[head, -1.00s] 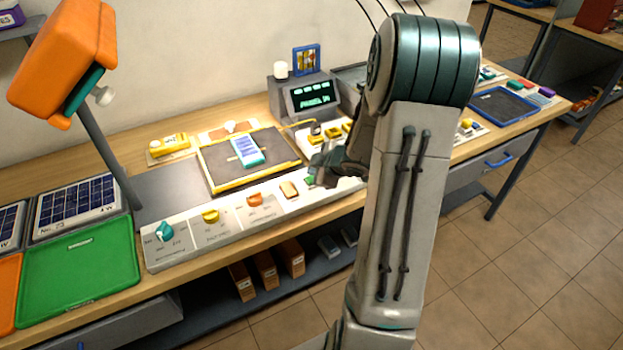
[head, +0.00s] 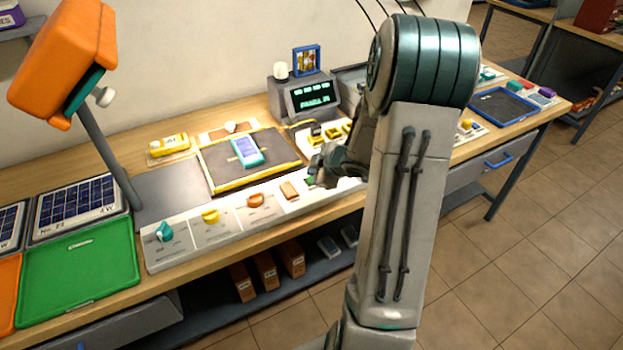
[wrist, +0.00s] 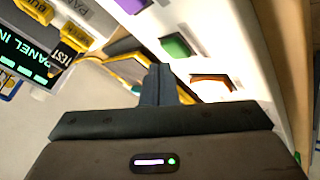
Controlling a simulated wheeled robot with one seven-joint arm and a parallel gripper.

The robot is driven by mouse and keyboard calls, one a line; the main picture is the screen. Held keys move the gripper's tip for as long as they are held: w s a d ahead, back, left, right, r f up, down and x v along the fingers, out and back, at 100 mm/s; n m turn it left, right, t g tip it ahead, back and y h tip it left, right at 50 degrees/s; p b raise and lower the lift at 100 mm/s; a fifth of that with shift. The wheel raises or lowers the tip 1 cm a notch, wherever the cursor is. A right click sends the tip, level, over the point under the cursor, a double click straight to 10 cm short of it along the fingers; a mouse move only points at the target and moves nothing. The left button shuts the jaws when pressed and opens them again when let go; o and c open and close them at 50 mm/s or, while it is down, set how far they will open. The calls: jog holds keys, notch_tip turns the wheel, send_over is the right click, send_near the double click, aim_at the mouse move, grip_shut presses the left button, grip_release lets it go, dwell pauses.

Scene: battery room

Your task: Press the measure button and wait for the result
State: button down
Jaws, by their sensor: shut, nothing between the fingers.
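A long pale control strip (head: 225,232) runs along the bench front, with a teal knob, a yellow knob, an orange knob and several buttons. A green button (wrist: 177,45) sits in the strip between a purple button (wrist: 130,5) and an orange button (wrist: 213,80). Its label cannot be read. My gripper (wrist: 158,80) is shut and empty, with its tips close to the green button in the wrist view; contact cannot be told. In the head view my gripper (head: 318,168) is over the strip, partly hidden by my arm. The display (head: 313,96) is lit with green text, apparently starting "PANEL IN".
A blue-and-white device (head: 246,151) lies on the dark, yellow-edged plate (head: 215,180). An orange lamp head (head: 62,50) rises at left above a green tray (head: 80,265). A blue-rimmed tray (head: 500,104) lies at right.

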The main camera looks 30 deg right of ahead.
jog(key=shift+f, duration=0.15)
dwell(0.4)
jog(key=shift+f, duration=0.3)
jog(key=shift+f+b, duration=0.4)
jog(key=shift+b, duration=0.1)
dwell(0.4)
jog(key=shift+r, duration=0.1)
jog(key=shift+r+p, duration=0.75)
jog(key=shift+p, duration=0.15)
jog(key=shift+r, duration=0.1)
notch_tip(320, 180, up, 5)
jog(key=p, duration=0.5)
dwell(0.6)
